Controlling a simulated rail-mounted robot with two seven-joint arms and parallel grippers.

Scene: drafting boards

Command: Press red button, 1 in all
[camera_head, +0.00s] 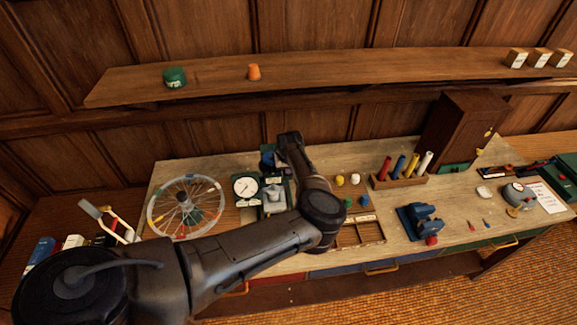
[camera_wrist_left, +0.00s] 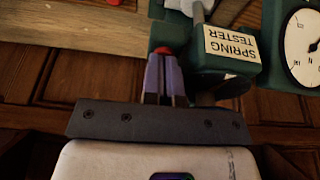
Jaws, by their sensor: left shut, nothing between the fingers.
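The spring tester, a green device with a white dial, stands on the bench in the head view (camera_head: 246,187). Its dark green body and upside-down "SPRING TESTER" label show in the left wrist view (camera_wrist_left: 231,46). A small red button (camera_wrist_left: 163,50) shows in the left wrist view, right at my fingertips and partly hidden by them. My left gripper (camera_wrist_left: 164,64) is shut with nothing in it, and its tips are at the button; I cannot tell whether they touch it. In the head view my left arm hides the button. My right gripper is not in view.
A spoked wheel (camera_head: 186,207) lies left of the tester. A rack of coloured tubes (camera_head: 398,181), a blue vise-like block (camera_head: 420,223) and a wooden cabinet (camera_head: 461,130) stand to the right. A shelf (camera_head: 350,71) runs above the bench.

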